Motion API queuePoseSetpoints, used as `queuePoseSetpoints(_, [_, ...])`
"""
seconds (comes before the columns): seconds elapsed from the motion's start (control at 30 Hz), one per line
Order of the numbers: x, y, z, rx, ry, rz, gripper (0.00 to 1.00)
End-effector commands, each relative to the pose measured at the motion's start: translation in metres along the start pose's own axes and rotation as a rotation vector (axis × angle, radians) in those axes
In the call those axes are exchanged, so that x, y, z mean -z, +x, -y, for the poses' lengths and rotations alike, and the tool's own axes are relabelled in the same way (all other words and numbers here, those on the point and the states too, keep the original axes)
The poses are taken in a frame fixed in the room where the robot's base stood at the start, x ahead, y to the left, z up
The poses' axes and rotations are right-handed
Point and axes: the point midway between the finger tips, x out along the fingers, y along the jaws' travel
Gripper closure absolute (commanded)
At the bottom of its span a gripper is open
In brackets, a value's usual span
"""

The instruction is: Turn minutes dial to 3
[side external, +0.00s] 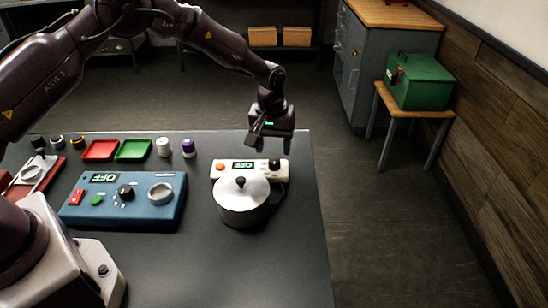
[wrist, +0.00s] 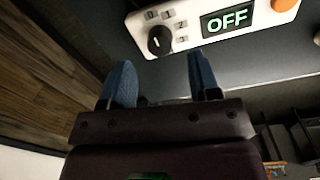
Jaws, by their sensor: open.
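The white panel (side external: 229,171) has a lit OFF display (wrist: 228,20), an orange button (side external: 219,167) and a black dial (side external: 274,163). In the wrist view the dial (wrist: 160,40) has small number tiles from 0 to 3 around it and a pale mark on its face. I cannot tell for sure which number the mark points at. No label shows whether it is the minutes dial. My gripper (side external: 273,146) is above the dial end of the panel. In the wrist view its two blue fingers (wrist: 161,79) are apart and empty, clear of the dial.
A lidded pot (side external: 242,205) stands directly in front of the panel. A blue box (side external: 125,212) to the left has its own OFF display and black knob (side external: 126,192). Red (side external: 100,150) and green (side external: 133,150) trays and two small containers lie behind. The table's right side is clear.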

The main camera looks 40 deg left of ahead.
Motion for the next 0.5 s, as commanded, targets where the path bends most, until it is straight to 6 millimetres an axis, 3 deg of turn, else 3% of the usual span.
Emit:
queuePoseSetpoints(0.2, [0.0,0.033,0.0,0.0,0.0,0.002,0.44])
queuePoseSetpoints(0.5, [0.0,0.043,0.0,-0.001,0.0,0.0,0.44])
